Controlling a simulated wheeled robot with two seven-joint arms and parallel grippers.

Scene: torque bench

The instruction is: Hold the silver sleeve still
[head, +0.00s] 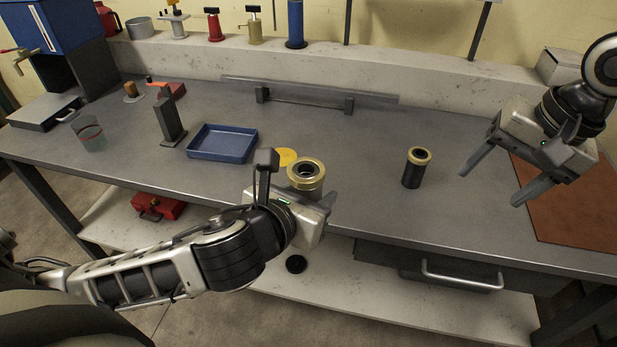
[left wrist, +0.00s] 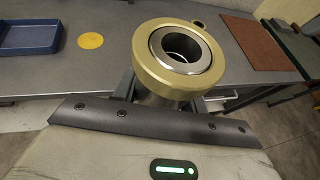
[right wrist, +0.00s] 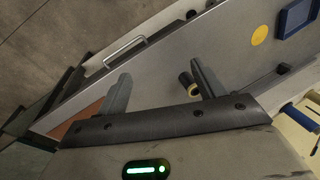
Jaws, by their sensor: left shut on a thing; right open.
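The silver sleeve (left wrist: 148,99) shows in the left wrist view, a metal cylinder with a wide gold ring (left wrist: 150,66) on top and an open bore. My left gripper (head: 303,192) is shut around it below the ring. In the head view the gold-ringed top (head: 306,167) shows, and my gripper hides most of its lower part. It looks upright; whether its bottom touches the bench is hidden. My right gripper (head: 492,187) is open and empty at the right, above the bench. A dark cylinder with a gold ring (head: 414,174) stands on the bench between my two grippers.
The grey bench (head: 350,150) has free room behind the dark cylinder. A blue tray (head: 222,143), a yellow disc (head: 286,157) and a dark post (head: 169,120) are to the left. A brown mat (head: 575,215) lies at the right. A drawer handle (head: 462,279) sticks out below the front edge.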

